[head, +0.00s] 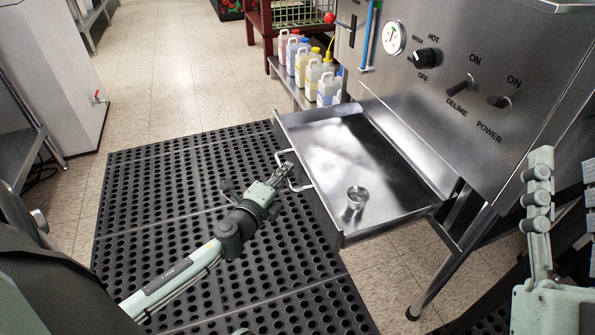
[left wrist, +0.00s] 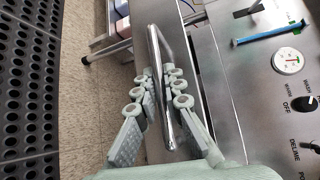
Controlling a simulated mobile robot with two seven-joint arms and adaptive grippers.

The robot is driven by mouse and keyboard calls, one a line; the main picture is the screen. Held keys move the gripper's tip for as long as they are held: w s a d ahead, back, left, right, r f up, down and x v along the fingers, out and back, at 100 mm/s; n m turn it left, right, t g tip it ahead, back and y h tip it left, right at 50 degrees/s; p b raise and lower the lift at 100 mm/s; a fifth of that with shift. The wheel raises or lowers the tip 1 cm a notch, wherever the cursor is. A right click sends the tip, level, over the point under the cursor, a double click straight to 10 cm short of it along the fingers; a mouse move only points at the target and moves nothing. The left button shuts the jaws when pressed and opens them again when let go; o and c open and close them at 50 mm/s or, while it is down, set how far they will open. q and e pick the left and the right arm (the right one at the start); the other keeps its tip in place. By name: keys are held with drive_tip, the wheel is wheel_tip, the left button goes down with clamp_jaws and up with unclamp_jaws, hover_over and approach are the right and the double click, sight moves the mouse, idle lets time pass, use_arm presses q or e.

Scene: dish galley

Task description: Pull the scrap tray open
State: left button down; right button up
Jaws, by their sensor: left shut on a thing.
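The scrap tray (head: 325,215) is a shallow steel drawer standing well out from under the front of the steel machine. A small shiny metal cup (head: 354,203) stands inside it near the right end. The tray's bar handle (head: 307,187) is on its front wall; it also shows in the left wrist view (left wrist: 155,55). My left gripper (head: 284,174) is shut on this handle, with the bar between its fingers in the left wrist view (left wrist: 160,95). My right gripper (head: 566,180) is open and empty at the right edge of the head view, partly cut off.
The machine's panel (head: 455,55) carries knobs and a gauge above the tray. Several bottles (head: 312,72) stand on a low shelf beyond the tray. A black perforated mat (head: 190,190) covers the floor in front. A steel leg (head: 440,280) stands right of the tray.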

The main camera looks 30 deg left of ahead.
use_arm(q)
drive_tip(key=shift+s+a, duration=0.2)
drive_tip(key=shift+s, duration=0.05)
drive_tip(key=c, duration=1.6)
unclamp_jaws()
drive_tip(key=s+d+r, duration=0.1)
drive_tip(key=s, duration=1)
drive_tip(key=shift+s+d+r, duration=0.3)
drive_tip(key=shift+s+r, duration=0.05)
drive_tip(key=shift+s, duration=0.05)
drive_tip(key=shift+r, duration=0.1)
